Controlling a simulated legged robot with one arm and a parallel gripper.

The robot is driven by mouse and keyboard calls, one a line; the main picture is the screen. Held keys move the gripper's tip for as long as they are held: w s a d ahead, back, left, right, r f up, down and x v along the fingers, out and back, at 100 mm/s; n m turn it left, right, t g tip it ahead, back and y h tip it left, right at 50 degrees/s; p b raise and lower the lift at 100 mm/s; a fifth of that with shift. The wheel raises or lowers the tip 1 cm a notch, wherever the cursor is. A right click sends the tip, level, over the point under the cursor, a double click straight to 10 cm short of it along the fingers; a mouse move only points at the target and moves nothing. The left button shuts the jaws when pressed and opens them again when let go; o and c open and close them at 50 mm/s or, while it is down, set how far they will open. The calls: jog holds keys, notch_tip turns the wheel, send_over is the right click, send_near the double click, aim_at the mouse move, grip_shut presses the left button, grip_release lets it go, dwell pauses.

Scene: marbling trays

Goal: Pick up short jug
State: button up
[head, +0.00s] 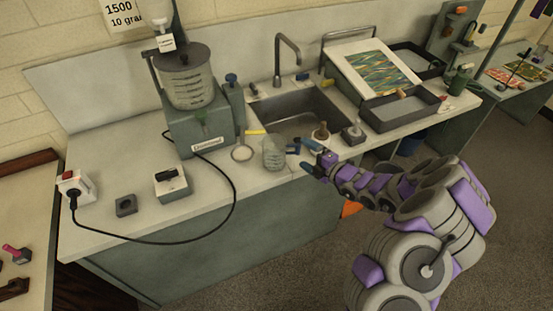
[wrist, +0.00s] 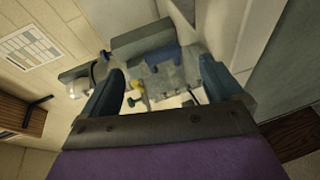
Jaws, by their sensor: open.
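The short jug is most likely the small clear jug (head: 274,153) standing upright on the counter near its front edge, in front of the sink. My gripper (head: 303,157) is just to the right of it, low over the counter, with its blue fingers pointing toward the jug. In the wrist view my gripper (wrist: 160,90) shows its two fingers spread wide apart, and it holds nothing that I can make out. A greyish shape lies beyond the fingers there, and I cannot tell whether it is the jug.
A mixer (head: 205,130) with a large marked container stands behind left of the jug. The sink (head: 290,110) is behind. A brown-based tool (head: 321,132) and a grey block (head: 353,134) stand to the right. A black cable (head: 235,200) crosses the counter's left part.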

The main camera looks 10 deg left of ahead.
aim_at(297, 151)
jog(key=x, duration=0.1)
jog(key=b+x, duration=0.1)
jog(key=x, duration=0.1)
jog(key=b+x, duration=0.1)
jog(key=x, duration=0.1)
jog(key=shift+s+f, duration=0.1)
jog(key=shift+f, duration=0.2)
jog(key=shift+a, duration=0.5)
jog(key=shift+d, duration=0.15)
jog(key=c, duration=1.3)
